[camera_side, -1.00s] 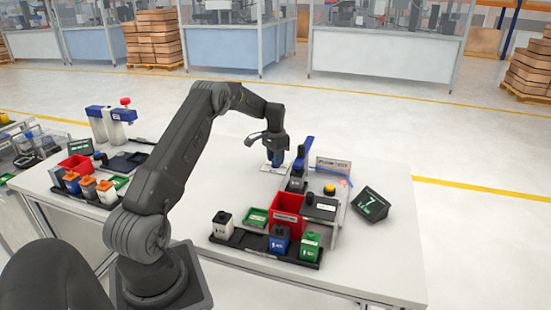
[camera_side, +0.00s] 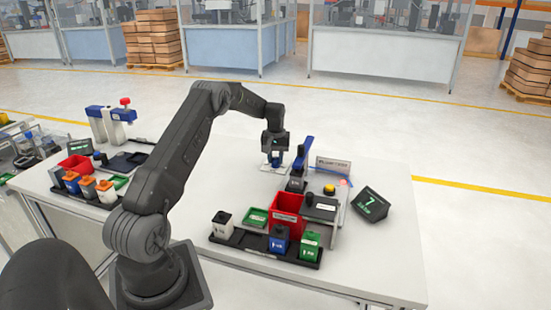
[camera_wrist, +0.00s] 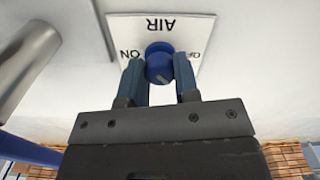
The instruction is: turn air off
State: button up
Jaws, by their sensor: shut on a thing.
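A white plate marked AIR (camera_wrist: 210,27) fills the top of the wrist view, upside down, with ON at the left and OFF partly hidden at the right. A blue round knob (camera_wrist: 159,66) sits on the plate. My gripper (camera_wrist: 159,72) is shut on the knob, one finger on each side. In the side view my gripper (camera_side: 273,158) points down at the table behind the blue-handled device; the knob there is too small to read.
A blue lever device (camera_side: 301,160) stands just right of my gripper, with a sign (camera_side: 333,165) behind it. A red bin (camera_side: 286,208), a green tray (camera_side: 256,217) and several coloured containers stand in front. A dark display (camera_side: 371,204) is at the right.

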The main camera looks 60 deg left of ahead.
aim_at(276, 158)
jog(key=shift+w+r+n, duration=0.1)
jog(key=shift+n, duration=0.3)
jog(key=o, duration=0.9)
notch_tip(276, 158, up, 14)
jog(key=shift+f, duration=0.15)
dwell(0.5)
